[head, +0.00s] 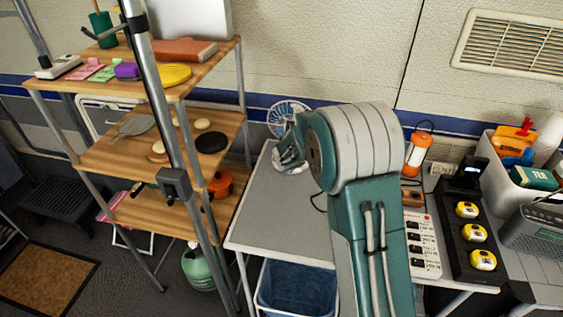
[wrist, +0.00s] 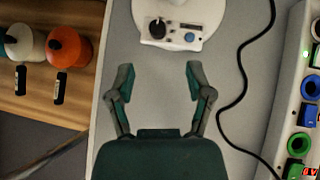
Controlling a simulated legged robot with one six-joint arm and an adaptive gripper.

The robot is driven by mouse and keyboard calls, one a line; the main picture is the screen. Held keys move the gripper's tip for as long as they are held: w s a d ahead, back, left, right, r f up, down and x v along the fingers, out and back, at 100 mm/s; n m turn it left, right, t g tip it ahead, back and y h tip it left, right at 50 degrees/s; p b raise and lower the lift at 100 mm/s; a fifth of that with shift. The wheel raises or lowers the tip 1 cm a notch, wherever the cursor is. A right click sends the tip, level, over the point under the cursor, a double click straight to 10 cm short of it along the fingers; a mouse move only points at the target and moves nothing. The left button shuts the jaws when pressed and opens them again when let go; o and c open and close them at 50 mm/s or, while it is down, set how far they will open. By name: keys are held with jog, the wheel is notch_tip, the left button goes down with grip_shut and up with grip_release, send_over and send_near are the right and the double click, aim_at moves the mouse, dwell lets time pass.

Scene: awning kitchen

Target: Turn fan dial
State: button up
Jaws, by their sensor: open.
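The fan (head: 288,118) stands at the back of the grey table, partly hidden behind my arm in the head view. In the wrist view its white round base (wrist: 178,14) is at the top centre, with a black dial (wrist: 157,28) on the left of its control panel and a blue button (wrist: 192,37) on the right. My gripper (wrist: 159,70) is open and empty. Its fingertips point towards the base and are apart from it, with the dial between them but farther ahead. The gripper is hidden in the head view.
A black cable (wrist: 243,80) curves right of the gripper. A white panel with coloured sockets (wrist: 298,145) lies at the right. The wooden shelf (head: 110,155) stands left of the grey table (head: 265,215). An orange lantern (head: 417,152) stands right of my arm.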

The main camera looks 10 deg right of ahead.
jog(key=x, duration=0.8)
jog(key=shift+a, duration=0.4)
jog(key=shift+w+d+f, duration=0.25)
jog(key=shift+w+d, duration=0.05)
jog(key=shift+c, duration=0.4)
